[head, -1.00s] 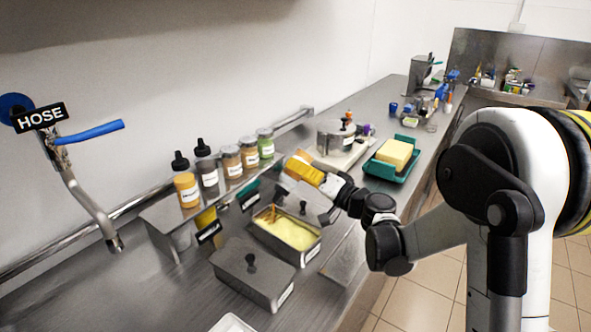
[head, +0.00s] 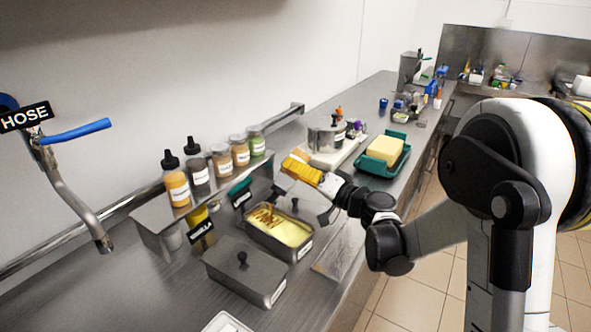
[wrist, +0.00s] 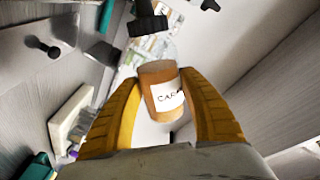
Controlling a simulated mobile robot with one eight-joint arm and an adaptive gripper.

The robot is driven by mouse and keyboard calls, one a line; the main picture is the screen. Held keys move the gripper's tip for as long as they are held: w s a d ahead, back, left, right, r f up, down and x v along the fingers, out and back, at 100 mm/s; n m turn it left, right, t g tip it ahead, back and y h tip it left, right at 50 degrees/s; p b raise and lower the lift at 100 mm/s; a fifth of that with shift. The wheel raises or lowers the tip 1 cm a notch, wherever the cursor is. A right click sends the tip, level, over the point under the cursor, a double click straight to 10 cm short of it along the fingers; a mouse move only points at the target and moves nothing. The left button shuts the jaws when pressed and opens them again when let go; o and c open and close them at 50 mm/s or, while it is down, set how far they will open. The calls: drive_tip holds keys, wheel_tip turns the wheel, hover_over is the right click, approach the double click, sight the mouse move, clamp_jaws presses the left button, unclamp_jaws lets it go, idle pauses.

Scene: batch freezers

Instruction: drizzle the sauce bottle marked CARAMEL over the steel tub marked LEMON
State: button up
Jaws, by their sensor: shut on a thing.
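My gripper (wrist: 165,110) is shut on an orange-brown sauce bottle (wrist: 155,75), whose white label shows "CA" and is then cut off. The bottle's black cap (wrist: 147,22) points away from the gripper. In the head view my gripper (head: 300,172) is above the back part of an open steel tub (head: 297,250), and the bottle is mostly hidden there. The tub holds pale yellow contents (head: 285,230) with brown streaks (head: 264,217) on the left side. Its front label is too small to read.
A lidded steel tub (head: 240,275) stands in front, near a VANILLA sign (head: 201,231). Sauce bottles (head: 177,187) and jars (head: 240,153) stand on a raised shelf behind. A teal tray (head: 377,171) with a yellow block lies to the right. A hose tap (head: 75,195) hangs at left.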

drive_tip(key=shift+s+d, duration=0.1)
drive_tip(key=shift+d, duration=0.05)
drive_tip(key=shift+b+v, duration=0.3)
drive_tip(key=shift+v, duration=1.65)
drive_tip(key=shift+d, duration=0.25)
drive_tip(key=shift+d+v, duration=0.2)
drive_tip(key=shift+v, duration=1.75)
drive_tip(key=shift+b, duration=0.3)
drive_tip(key=m, duration=0.4)
drive_tip(key=shift+r+m+p, duration=0.2)
drive_tip(key=shift+r+m, duration=0.45)
drive_tip(key=shift+m, duration=0.5)
drive_tip(key=shift+r+m+p, duration=0.2)
drive_tip(key=shift+r+m, duration=0.4)
drive_tip(key=shift+m, duration=0.55)
